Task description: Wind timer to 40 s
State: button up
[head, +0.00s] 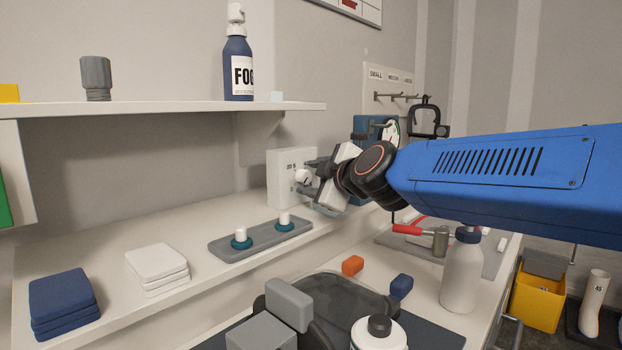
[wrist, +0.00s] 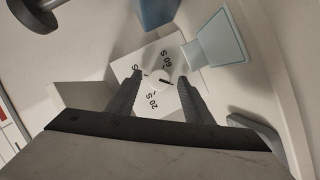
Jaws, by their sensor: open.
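The timer (head: 285,172) is a white box standing on the bench against the wall, with faint dark print on its front. In the wrist view its white face (wrist: 174,52) carries the marks 60 S and 20 S, and a third mark partly hidden by the left finger. Its round white knob (wrist: 160,80) has a short dark line pointing toward the right finger. My gripper (head: 304,176) is open at the timer's front. In the wrist view its fingers (wrist: 160,76) stand on either side of the knob, with slight gaps seeming to show.
A grey tray (head: 262,243) with two white-topped teal pieces lies in front of the timer. Folded white cloths (head: 157,268) and blue cloths (head: 64,303) lie left. A shelf (head: 170,110) overhangs the bench. A white bottle (head: 461,275) stands below my arm.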

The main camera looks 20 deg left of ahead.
jog(key=shift+w+a, duration=0.1)
jog(key=shift+c, duration=0.3)
jog(key=c, duration=1)
jog(key=shift+m+g, duration=0.3)
jog(key=shift+m, duration=0.1)
jog(key=m, duration=0.1)
jog(key=m+g, duration=0.1)
jog(key=shift+w+r+m+g, duration=0.15)
jog(key=shift+m+g, duration=0.15)
jog(key=m+g, duration=0.2)
jog(key=m, duration=0.1)
jog(key=shift+w+d+y, duration=0.2)
jog(key=shift+y, duration=0.1)
jog(key=m+g, duration=0.1)
jog(key=m, duration=0.1)
jog(key=m+g, duration=0.1)
jog(key=shift+w+m+y, duration=0.2)
jog(key=shift+m+y, duration=0.2)
jog(key=m+g, duration=0.1)
jog(key=m+g+y, duration=0.1)
jog(key=m, duration=0.1)
jog(key=shift+w+d+m+y, duration=0.1)
jog(key=shift+m+y, duration=0.2)
jog(key=shift+g, duration=0.3)
